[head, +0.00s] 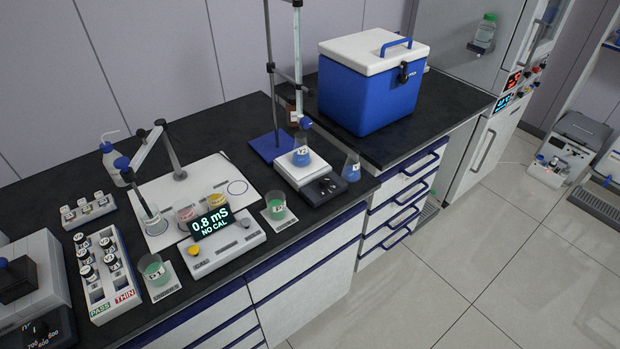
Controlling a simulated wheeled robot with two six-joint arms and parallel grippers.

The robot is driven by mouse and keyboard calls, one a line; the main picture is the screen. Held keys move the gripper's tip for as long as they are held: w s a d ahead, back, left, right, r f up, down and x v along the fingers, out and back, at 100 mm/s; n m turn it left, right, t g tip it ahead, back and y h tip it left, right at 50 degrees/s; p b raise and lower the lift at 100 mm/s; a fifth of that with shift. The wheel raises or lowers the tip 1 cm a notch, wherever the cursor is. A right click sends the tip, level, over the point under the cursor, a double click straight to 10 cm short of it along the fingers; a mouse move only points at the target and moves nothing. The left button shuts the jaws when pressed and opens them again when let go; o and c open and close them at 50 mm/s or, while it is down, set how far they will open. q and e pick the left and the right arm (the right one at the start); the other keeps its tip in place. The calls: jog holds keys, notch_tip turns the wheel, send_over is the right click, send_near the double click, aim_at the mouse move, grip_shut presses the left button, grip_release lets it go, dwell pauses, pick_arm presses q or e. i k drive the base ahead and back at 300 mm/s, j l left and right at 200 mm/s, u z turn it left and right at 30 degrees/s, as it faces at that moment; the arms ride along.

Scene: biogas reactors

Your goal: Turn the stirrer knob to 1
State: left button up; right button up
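The stirrer (288,172) stands at the middle of the dark bench, a white plate with a black control box (323,189) at its front. A small knob (326,186) seems to sit on that box with pale marks around it. It is too small for me to read its setting. A flask (301,152) with blue liquid stands on the plate under the burette (299,50). Neither of my grippers is in view.
A second blue flask (351,168) stands right of the control box. A conductivity meter (222,237) reading 0.8 mS, beakers and a vial rack (101,290) stand to the left. A blue cooler (368,95) is behind right. The floor (480,250) at right is clear.

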aim_at(324, 181)
jog(key=i+l, duration=0.15)
jog(key=l, duration=0.25)
jog(key=i+l+u, duration=0.1)
jog(key=l, duration=0.3)
jog(key=i+l, duration=0.2)
jog(key=l, duration=0.2)
jog(key=i+j+u, duration=0.05)
